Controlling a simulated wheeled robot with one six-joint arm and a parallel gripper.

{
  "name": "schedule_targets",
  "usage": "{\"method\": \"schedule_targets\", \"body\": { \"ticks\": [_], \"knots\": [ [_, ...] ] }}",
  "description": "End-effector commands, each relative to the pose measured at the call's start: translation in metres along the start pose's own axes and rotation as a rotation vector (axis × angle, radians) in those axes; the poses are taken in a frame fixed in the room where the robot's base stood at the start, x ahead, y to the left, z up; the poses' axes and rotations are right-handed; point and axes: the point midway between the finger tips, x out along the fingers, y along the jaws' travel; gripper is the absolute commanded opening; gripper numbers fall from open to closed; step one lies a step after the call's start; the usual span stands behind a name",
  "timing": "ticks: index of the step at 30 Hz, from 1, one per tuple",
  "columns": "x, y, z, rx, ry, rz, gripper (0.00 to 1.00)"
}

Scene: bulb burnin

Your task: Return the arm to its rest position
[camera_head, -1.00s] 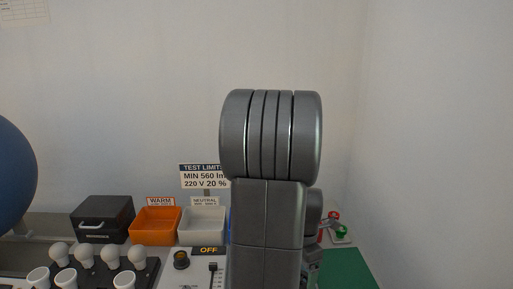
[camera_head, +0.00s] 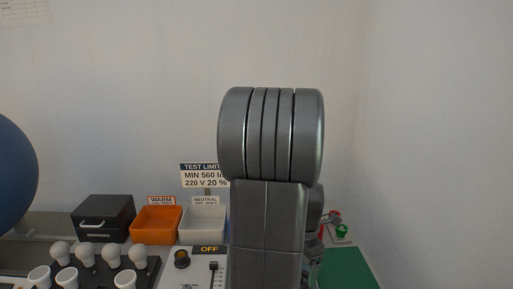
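My own grey arm rises upright in the middle of the head view, its rounded joint at the top. My gripper is not visible; the arm links hide whatever lies behind them. White bulbs (camera_head: 112,253) stand in a dark rack (camera_head: 146,272) at the lower left, with white cups or sockets (camera_head: 67,277) in front of them.
An orange WARM bin (camera_head: 157,224), a white NEUTRAL bin (camera_head: 202,225) and a dark box (camera_head: 103,217) stand along the back. A panel with an OFF display (camera_head: 209,250) is left of my arm. A green mat (camera_head: 346,270) lies right. A blue round shape (camera_head: 14,174) fills the left edge.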

Motion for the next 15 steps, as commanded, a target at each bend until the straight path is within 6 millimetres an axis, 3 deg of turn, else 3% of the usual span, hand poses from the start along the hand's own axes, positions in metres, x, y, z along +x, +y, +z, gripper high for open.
{"method": "schedule_targets", "body": {
  "ticks": [15],
  "knots": [
    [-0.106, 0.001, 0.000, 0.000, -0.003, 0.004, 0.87]
  ]
}}
